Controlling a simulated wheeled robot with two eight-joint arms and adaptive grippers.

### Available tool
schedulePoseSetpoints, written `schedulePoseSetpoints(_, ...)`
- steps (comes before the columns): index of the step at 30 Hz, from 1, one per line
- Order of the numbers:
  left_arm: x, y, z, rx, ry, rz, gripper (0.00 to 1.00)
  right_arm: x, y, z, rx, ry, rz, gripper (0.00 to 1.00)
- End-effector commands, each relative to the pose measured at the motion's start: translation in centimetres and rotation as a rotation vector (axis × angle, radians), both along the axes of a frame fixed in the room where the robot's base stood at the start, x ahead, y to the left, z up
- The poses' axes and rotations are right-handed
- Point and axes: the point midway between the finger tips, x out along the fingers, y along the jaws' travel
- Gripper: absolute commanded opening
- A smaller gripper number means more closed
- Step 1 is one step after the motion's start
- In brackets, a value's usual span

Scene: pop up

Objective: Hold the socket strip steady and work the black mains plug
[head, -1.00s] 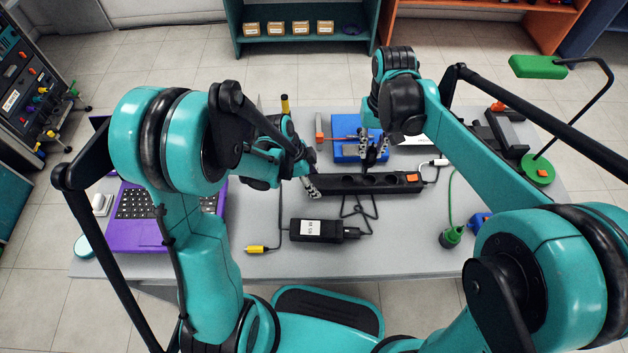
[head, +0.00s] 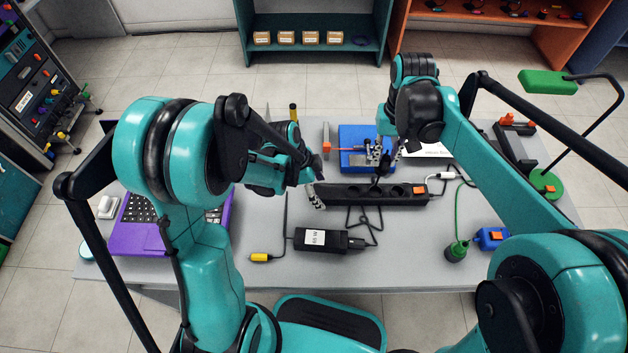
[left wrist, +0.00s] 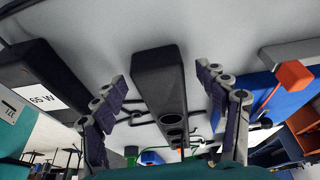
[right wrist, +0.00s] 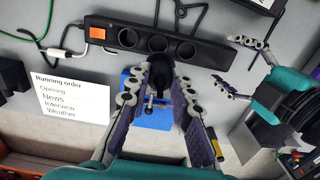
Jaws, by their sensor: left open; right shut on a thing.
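The black socket strip (head: 350,195) lies on the table, its orange switch at the right end. My left gripper (head: 317,188) is at its left end. In the left wrist view the strip (left wrist: 157,75) runs between that gripper's spread fingers (left wrist: 162,82), with no clear grip on it. My right gripper (head: 384,153) is shut on the black mains plug (head: 382,166), near the strip's right half. In the right wrist view the plug (right wrist: 160,84) is between the fingers, beside the strip's open sockets. I cannot tell whether it touches the strip.
A black power adapter (head: 322,240) and its cables lie in front of the strip. A blue box (head: 352,160) is behind it.

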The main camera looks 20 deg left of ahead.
Motion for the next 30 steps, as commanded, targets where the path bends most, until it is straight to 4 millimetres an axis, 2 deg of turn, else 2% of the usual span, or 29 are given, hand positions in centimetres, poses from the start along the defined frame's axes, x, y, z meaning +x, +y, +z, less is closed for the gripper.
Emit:
schedulePoseSetpoints(9,-0.7,2.2,6.0,0.0,0.001,0.003,0.73,0.0,0.0,0.0,0.0,0.0,0.0,0.0)
schedulePoseSetpoints(15,-1.0,3.3,9.2,0.0,0.001,0.002,0.73,0.0,0.0,0.0,0.0,0.0,0.0,0.0)
schedulePoseSetpoints(21,-1.1,3.7,10.5,0.0,0.0,0.001,0.73,0.0,0.0,0.0,0.0,0.0,0.0,0.0)
schedulePoseSetpoints(30,-1.1,3.7,10.5,0.0,0.0,0.001,0.73,0.0,0.0,0.0,0.0,0.0,0.0,0.0)
